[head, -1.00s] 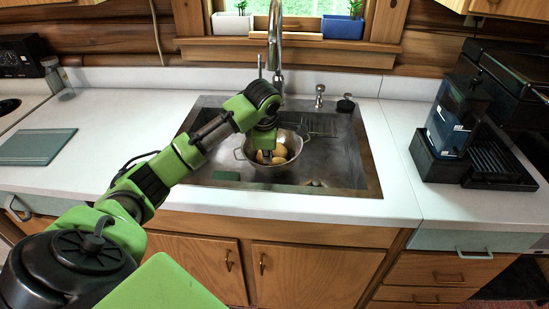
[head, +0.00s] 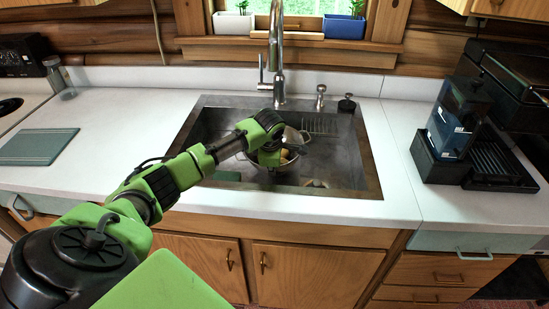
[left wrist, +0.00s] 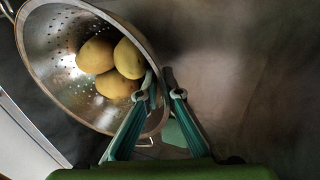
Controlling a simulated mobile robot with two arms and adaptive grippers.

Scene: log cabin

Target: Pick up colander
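The metal colander (head: 290,160) is in the sink, partly hidden by my left gripper in the head view. In the left wrist view the colander (left wrist: 50,62) fills the left side, with its perforated wall and a wire handle at the upper left. My left gripper also shows in the head view (head: 272,150), over the colander. My right gripper is not in view.
The sink (head: 340,150) has raised walls around the colander, and a tall faucet (head: 276,60) stands behind it. A green board (head: 37,146) lies on the left counter. Counter beside the sink is clear.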

